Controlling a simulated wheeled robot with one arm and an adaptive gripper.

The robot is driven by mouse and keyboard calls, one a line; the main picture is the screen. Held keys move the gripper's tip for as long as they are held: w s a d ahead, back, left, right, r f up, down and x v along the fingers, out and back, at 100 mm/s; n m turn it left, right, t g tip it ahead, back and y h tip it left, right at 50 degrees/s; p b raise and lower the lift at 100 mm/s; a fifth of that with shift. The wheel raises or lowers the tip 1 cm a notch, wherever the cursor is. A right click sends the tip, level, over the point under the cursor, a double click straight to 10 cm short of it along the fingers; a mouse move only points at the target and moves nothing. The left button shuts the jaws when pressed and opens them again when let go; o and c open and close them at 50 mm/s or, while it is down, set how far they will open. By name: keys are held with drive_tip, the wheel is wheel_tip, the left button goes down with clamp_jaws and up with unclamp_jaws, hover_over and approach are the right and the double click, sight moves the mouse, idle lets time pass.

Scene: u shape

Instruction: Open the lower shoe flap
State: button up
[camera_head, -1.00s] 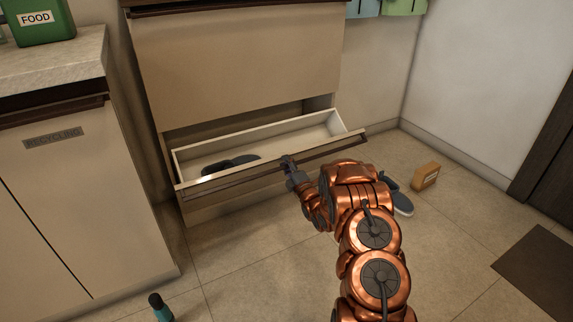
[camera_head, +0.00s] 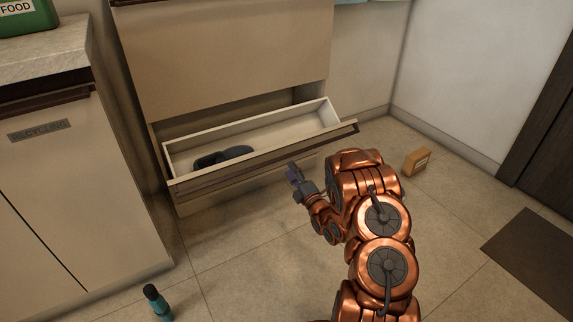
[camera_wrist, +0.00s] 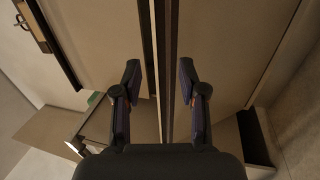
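The lower shoe flap (camera_head: 262,165) is tilted out from the beige cabinet, with its white inner tray showing. A dark pair of shoes (camera_head: 224,156) lies inside it at the left. A dark handle bar runs along the flap's top edge. My gripper (camera_head: 293,171) is in front of the flap, a little below the handle bar, and looks apart from it. In the wrist view my gripper (camera_wrist: 160,90) has its two fingers spread, with a dark edge strip (camera_wrist: 168,60) seen between and beyond them. Nothing is held.
The upper flap (camera_head: 225,55) is shut. A recycling cabinet (camera_head: 60,170) stands at the left. A small cardboard box (camera_head: 416,162) and a dark mat (camera_head: 535,262) are on the floor at the right.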

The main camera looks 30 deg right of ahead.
drive_tip(key=shift+s+f, duration=0.2)
drive_tip(key=shift+s, duration=0.4)
